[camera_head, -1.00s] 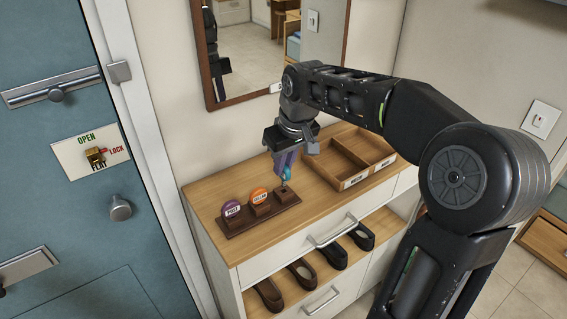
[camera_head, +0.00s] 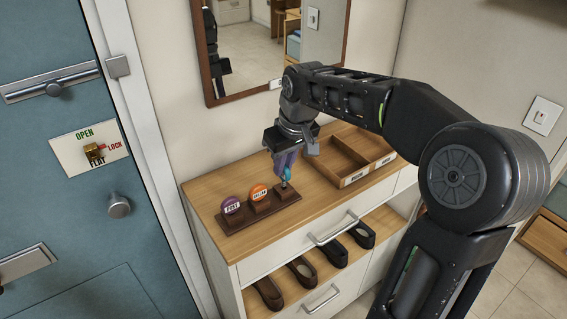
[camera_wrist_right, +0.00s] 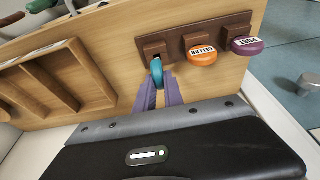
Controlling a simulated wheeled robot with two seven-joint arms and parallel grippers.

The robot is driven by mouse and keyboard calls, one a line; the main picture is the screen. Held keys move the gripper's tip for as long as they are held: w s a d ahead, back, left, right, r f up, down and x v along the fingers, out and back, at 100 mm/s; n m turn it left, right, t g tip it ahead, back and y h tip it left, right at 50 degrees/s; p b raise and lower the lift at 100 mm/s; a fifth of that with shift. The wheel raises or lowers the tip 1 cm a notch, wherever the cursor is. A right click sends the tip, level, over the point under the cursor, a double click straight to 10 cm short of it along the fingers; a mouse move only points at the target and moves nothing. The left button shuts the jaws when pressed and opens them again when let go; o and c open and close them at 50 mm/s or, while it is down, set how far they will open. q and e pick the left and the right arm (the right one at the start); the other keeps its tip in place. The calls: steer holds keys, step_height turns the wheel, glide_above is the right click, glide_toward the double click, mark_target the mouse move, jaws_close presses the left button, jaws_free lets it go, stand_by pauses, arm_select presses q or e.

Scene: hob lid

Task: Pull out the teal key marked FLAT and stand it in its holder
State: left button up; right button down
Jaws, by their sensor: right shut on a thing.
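The teal key (camera_head: 287,174) is in my right gripper (camera_head: 286,163), upright over the right-hand block of the dark wooden holder (camera_head: 233,222). Its shaft meets the block's top; I cannot tell how deep it sits. In the right wrist view, the teal key head (camera_wrist_right: 157,71) shows between the purple fingers, close against the block (camera_wrist_right: 154,49); no label on it is readable. An orange CELLAR key (camera_head: 258,193) and a purple POST key (camera_head: 231,205) stand in the other blocks. The brass lock (camera_head: 94,152) on the door plate holds no visible key. My left gripper is out of view.
The holder stands on a wooden cabinet top (camera_head: 214,190). An open wooden tray (camera_head: 340,171) with compartments lies just right of my gripper. Shoes (camera_head: 333,252) fill the shelf below. A mirror (camera_head: 258,45) hangs on the wall behind.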

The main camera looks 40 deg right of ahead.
mark_target(289, 175)
steer(key=shift+f+b, duration=0.9)
steer(key=shift+f, duration=0.35)
steer(key=c, duration=1.4)
jaws_free()
steer(key=shift+o, duration=0.2)
steer(key=v, duration=0.8)
steer(key=shift+f, duration=0.1)
